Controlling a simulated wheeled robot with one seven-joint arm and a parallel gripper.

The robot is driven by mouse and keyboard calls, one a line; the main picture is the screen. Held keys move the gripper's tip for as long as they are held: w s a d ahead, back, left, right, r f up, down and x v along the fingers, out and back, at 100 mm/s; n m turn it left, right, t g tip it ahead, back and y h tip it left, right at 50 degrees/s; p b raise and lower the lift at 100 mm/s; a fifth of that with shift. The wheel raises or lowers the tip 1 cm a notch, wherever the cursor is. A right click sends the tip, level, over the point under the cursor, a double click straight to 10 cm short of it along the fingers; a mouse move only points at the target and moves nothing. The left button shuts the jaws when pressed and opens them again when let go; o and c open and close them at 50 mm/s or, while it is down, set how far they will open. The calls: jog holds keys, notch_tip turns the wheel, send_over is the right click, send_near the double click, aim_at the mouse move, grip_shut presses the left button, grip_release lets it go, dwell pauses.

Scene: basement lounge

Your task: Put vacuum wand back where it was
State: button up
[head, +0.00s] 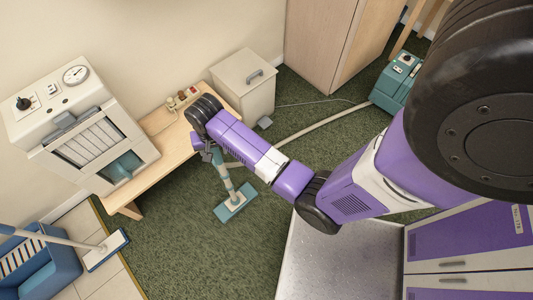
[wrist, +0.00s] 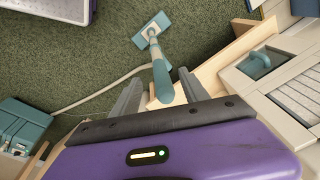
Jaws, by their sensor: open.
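The vacuum wand (head: 226,178) is teal and cream, with a flat floor head (head: 236,202) on the green carpet beside the wooden bench. It stands roughly upright, its top close to the bench edge. In the wrist view the wand (wrist: 154,48) runs up toward the camera, and its teal handle end appears between my fingers. My gripper (head: 208,154) is open at the wand's upper end; the open fingers also show in the wrist view (wrist: 159,77). I cannot tell whether either finger touches the wand. My arm hides part of the wand's top in the head view.
A pale hose (head: 320,124) runs from the wand to the teal vacuum body (head: 394,85). The wooden bench (head: 160,182) carries a cream machine (head: 85,130). A cream bin (head: 243,84) stands behind. A mop (head: 105,250) and blue bucket (head: 45,268) are at left. Carpet is open in front.

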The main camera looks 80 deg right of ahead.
jog(key=s+a+r+n+t+h, duration=0.1)
jog(key=s+a+r+n+t, duration=0.2)
jog(key=s+a+n+t, duration=0.7)
jog(key=s+a+r+t, duration=0.1)
jog(key=s+r, duration=0.3)
jog(key=r, duration=0.4)
jog(key=s+a+r+n+t+y, duration=0.1)
jog(key=s+a+r, duration=0.3)
jog(key=r, duration=0.4)
jog(key=s+a+r+n+t, duration=0.1)
jog(key=s+a+r, duration=0.2)
jog(key=s+r, duration=0.2)
notch_tip(320, 180, up, 3)
jog(key=shift+f+t+y, duration=0.1)
jog(key=shift+t+y, duration=0.2)
jog(key=shift+y, duration=0.1)
